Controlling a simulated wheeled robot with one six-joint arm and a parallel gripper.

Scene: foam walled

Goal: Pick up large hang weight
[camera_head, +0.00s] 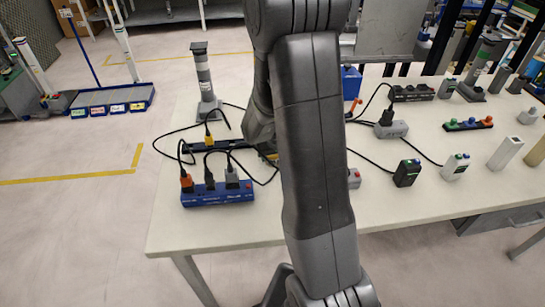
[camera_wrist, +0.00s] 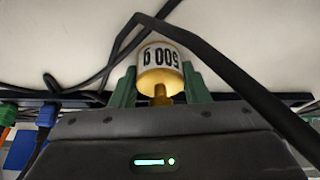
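The large hang weight (camera_wrist: 160,62) shows in the wrist view, a brass-coloured cylinder with a white band reading "500 g" upside down. Its narrow brass neck (camera_wrist: 162,95) points toward my gripper's palm. My gripper (camera_wrist: 160,78) has a green finger on each side of the weight, close against its sides. I cannot tell whether the fingers press on it. In the head view my arm hides both the gripper and the weight.
A black cable (camera_wrist: 230,72) crosses the wrist view close to the right finger. On the table (camera_head: 222,238) stand a blue power strip (camera_head: 217,196) with plugs, a grey post (camera_head: 204,80), and several small devices and cables at right. The front left table edge is clear.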

